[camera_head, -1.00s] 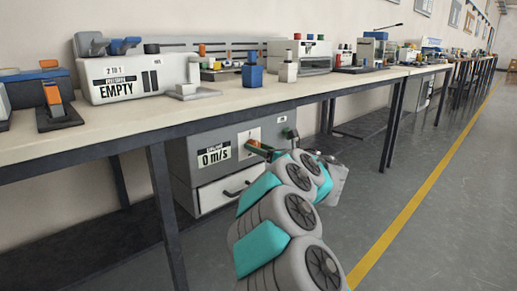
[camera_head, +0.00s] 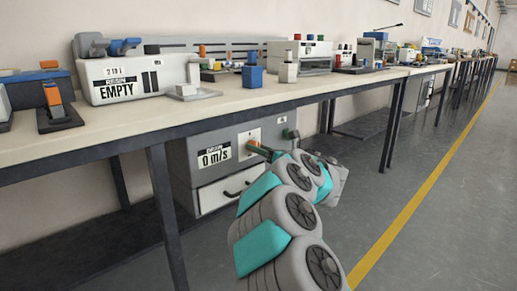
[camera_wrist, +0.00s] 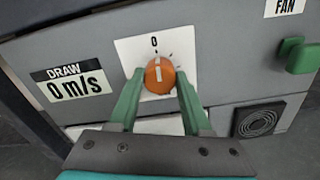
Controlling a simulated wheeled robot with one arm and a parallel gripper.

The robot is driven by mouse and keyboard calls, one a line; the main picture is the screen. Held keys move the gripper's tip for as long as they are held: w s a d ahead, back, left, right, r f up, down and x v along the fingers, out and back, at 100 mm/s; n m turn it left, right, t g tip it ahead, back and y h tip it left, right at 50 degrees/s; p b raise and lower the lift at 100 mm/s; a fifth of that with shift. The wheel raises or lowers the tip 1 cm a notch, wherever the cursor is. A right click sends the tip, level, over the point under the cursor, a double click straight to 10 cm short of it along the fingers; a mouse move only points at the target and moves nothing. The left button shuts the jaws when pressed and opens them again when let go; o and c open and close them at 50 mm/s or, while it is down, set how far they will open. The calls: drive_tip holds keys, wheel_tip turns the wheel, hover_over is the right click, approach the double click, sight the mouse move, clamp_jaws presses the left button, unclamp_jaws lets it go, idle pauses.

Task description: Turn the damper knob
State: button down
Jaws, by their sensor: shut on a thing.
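The damper knob (camera_wrist: 159,75) is a round orange knob with a white pointer line, on a white plate (camera_wrist: 128,48) marked 0. In the wrist view its line points up, roughly toward the 0. My gripper (camera_wrist: 159,88) has its green fingers on either side of the knob and is shut on it. In the head view the knob (camera_head: 254,145) shows as a small orange patch on the grey cabinet (camera_head: 190,160) under the bench, and my arm hides part of it. The display (camera_wrist: 76,84) reads DRAW 0 m/s.
A green handle (camera_wrist: 300,56) sits right of the knob below a FAN label (camera_wrist: 290,6). A round vent (camera_wrist: 258,119) is lower right. The bench top (camera_head: 130,122) overhangs the cabinet, with a dark leg (camera_head: 165,215) in front. The aisle floor (camera_head: 440,220) is clear.

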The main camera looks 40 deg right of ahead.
drive_tip(key=shift+m+p, duration=5.75)
drive_tip(key=shift+m, duration=2.85)
drive_tip(key=shift+f, duration=0.1)
drive_tip(key=shift+c, duration=1.7)
unclamp_jaws()
drive_tip(key=s, duration=0.7)
drive_tip(key=shift+s+d, duration=0.35)
drive_tip(key=shift+s, duration=0.05)
